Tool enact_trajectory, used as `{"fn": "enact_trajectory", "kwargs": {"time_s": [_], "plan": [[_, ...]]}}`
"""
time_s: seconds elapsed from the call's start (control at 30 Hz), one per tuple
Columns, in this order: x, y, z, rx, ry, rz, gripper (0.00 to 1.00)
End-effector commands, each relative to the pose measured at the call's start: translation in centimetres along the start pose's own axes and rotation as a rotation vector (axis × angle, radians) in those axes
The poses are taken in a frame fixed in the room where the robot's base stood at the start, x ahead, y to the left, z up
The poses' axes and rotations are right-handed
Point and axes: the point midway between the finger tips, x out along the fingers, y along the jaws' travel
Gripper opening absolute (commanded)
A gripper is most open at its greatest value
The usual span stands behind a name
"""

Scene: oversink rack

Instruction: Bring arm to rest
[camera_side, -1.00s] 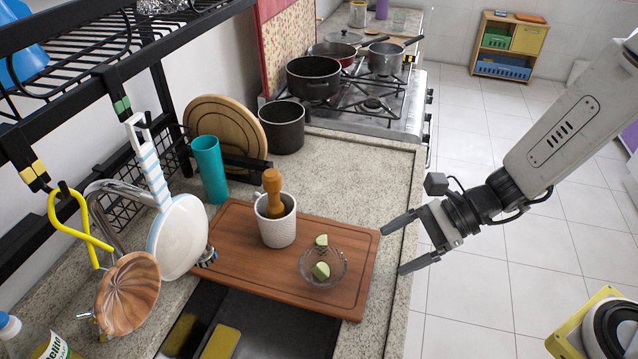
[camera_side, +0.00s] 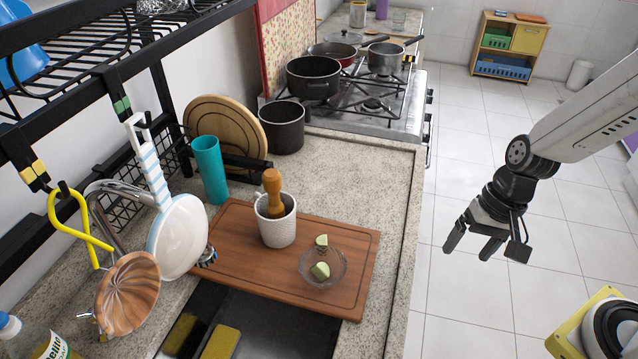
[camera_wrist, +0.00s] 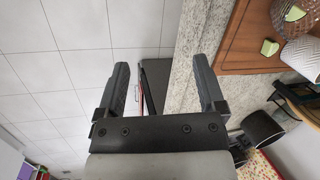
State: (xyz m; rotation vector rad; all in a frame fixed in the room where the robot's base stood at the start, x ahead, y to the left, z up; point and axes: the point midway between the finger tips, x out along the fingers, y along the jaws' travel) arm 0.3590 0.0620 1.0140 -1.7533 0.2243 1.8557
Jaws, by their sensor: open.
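My gripper (camera_side: 485,246) is open and empty. In the side view it hangs in the air over the tiled floor, right of the counter's edge, with its fingers pointing down and a little left. In the wrist view my gripper (camera_wrist: 162,88) shows two dark fingers spread apart with nothing between them. The counter edge and the dark stove side lie beyond the fingers there. My gripper is clear of the counter and touches nothing.
The stove (camera_side: 390,120) stands behind. A black rack (camera_side: 75,100) is left. Floor space (camera_side: 460,310) is open around my gripper.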

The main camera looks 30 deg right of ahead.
Motion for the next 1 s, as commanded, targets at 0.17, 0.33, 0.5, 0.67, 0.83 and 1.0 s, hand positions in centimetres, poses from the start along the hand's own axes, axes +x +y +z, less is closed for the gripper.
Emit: {"fn": "enact_trajectory", "kwargs": {"time_s": [0.17, 0.33, 0.5, 0.67, 0.83, 1.0], "plan": [[-1.1, 1.5, -2.0, -0.202, 0.107, 0.084, 0.88], [-2.3, 2.4, -3.9, -0.387, 0.198, 0.158, 0.88], [-3.2, 2.8, -5.2, -0.512, 0.258, 0.208, 0.88], [-3.6, 2.9, -5.6, -0.560, 0.279, 0.226, 0.88], [-3.6, 2.9, -5.7, -0.565, 0.281, 0.228, 0.88], [-3.6, 2.9, -5.6, -0.563, 0.280, 0.227, 0.88]]}}
